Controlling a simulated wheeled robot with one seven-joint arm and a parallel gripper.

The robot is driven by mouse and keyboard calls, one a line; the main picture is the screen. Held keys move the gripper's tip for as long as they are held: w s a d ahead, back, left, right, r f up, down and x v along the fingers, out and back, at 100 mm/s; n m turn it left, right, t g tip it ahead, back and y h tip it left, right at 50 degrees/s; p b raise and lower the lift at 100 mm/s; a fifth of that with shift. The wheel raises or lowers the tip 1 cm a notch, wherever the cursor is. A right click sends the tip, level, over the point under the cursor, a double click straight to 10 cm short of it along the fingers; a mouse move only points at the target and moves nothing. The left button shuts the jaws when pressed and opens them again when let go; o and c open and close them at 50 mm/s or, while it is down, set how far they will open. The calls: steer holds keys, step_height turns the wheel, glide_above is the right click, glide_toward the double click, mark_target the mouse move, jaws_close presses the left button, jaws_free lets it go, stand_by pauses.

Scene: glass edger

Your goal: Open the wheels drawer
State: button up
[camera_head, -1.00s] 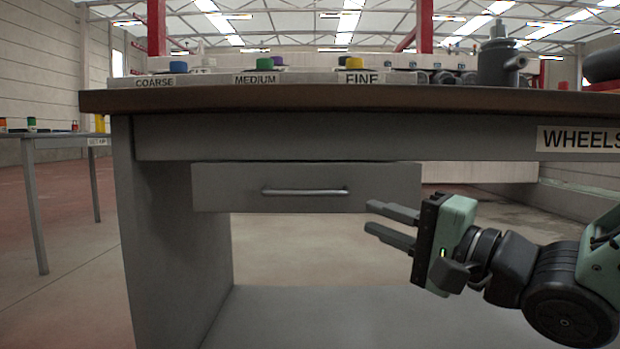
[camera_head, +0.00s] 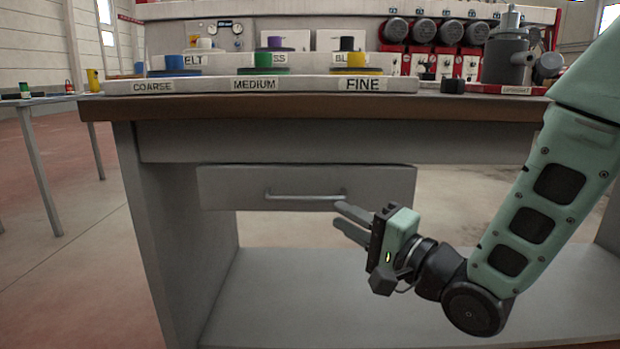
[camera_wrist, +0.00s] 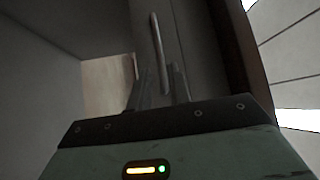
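The drawer (camera_head: 235,188) is a grey front under the workbench top, with a horizontal metal bar handle (camera_head: 290,196). It looks shut. In the wrist view the handle (camera_wrist: 157,45) runs nearly upright on the drawer front (camera_wrist: 193,40), just beyond the fingertips. My gripper (camera_head: 340,215) is at the right end of the handle and slightly below it in the head view. Its two fingers are apart with nothing between them. In the wrist view the fingers (camera_wrist: 160,85) point at the handle's near end. I cannot tell whether they touch it.
The workbench top (camera_head: 330,106) overhangs the drawer. Trays labelled COARSE, MEDIUM and FINE (camera_head: 362,84) stand on it with coloured wheels. A grey machine (camera_head: 508,55) stands at the right. A lower shelf (camera_head: 320,300) lies below, with open space between. Another table (camera_head: 40,101) stands far left.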

mark_target(313, 200)
steer(key=shift+a+r+p, duration=0.1)
steer(key=shift+r+p, duration=0.15)
steer(key=shift+p, duration=0.3)
steer(key=x, duration=0.3)
steer(key=b+x, duration=0.1)
steer(key=x, duration=0.1)
steer(key=b+x, duration=0.1)
steer(key=x, duration=0.2)
steer(key=shift+w+a+f, duration=0.2)
steer(key=shift+w+f, duration=0.1)
jaws_close()
